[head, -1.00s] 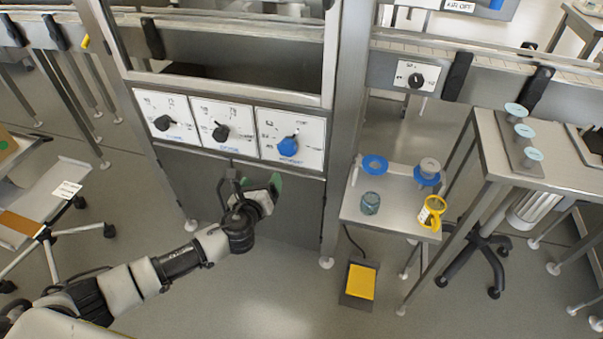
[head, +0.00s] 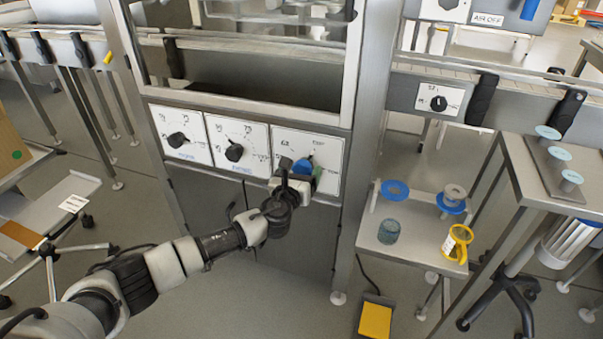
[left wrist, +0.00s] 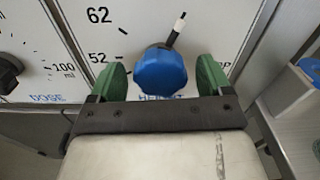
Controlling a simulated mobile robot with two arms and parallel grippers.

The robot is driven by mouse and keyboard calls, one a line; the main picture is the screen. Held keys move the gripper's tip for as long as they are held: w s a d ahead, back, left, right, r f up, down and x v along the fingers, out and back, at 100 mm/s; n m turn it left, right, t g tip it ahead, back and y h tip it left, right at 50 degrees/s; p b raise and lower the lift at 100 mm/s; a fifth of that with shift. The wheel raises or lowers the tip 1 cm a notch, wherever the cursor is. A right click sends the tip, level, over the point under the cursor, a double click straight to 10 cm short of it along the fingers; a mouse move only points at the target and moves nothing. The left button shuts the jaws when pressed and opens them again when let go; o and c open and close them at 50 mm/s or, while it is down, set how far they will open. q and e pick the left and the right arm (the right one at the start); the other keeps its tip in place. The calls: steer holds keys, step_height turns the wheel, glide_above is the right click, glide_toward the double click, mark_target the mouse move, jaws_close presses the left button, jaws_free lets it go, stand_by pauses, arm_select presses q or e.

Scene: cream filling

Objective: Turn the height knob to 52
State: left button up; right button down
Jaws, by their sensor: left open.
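The height knob (head: 303,164) is blue and sits on the rightmost white dial panel (head: 328,147) of the machine front. In the left wrist view the blue knob (left wrist: 160,73) has a black pointer with a white tip leaning up and slightly right. The printed marks 52 (left wrist: 98,58) and 62 (left wrist: 98,15) lie to its left. My left gripper (left wrist: 162,80) is open, its green fingers on either side of the knob's lower part, with gaps visible on both sides. The gripper also shows in the head view (head: 300,174), just below and in front of the knob. My right gripper is out of view.
Two dials with black knobs, the middle (head: 234,152) and the left (head: 177,140), sit left of the height panel. A metal post stands just right of it. A small table (head: 408,262) with a jar and a yellow-handled cup is further right.

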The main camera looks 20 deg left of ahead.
arm_select(q)
steer(key=shift+w, duration=0.35)
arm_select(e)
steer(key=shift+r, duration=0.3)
arm_select(q)
steer(key=c, duration=0.9)
steer(key=shift+n, duration=0.3)
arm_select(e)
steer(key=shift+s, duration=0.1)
